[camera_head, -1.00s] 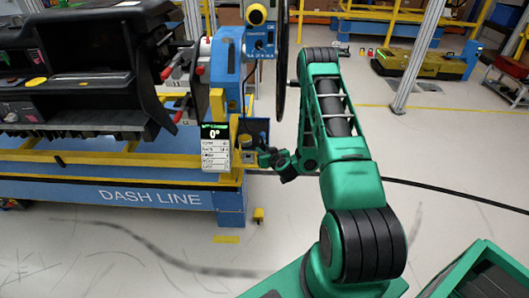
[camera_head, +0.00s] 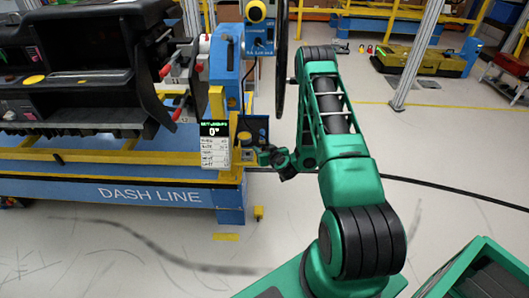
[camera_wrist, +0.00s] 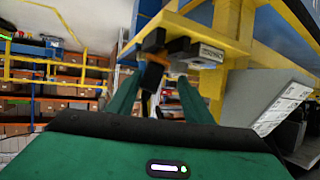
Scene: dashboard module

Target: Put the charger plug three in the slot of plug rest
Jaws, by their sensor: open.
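My gripper (camera_head: 270,157) is open near the yellow end of the dash line stand, at its right side. In the wrist view, the two green fingers of my gripper (camera_wrist: 160,82) reach up with a gap between them. A small dark and orange piece (camera_wrist: 153,74), which may be charger plug three, hangs under a yellow ledge and appears between the fingertips. I cannot tell whether the fingers touch it. A dark block with a pale labelled front (camera_wrist: 207,51) is beside it, under the ledge; it may be the plug rest. Its slot cannot be made out.
The yellow ledge (camera_wrist: 196,27) runs above the fingers. A white label sheet (camera_wrist: 285,107) on a grey panel is close on the right. The blue and yellow stand (camera_head: 110,188) carries a black dashboard (camera_head: 85,70). The floor right of the stand is open.

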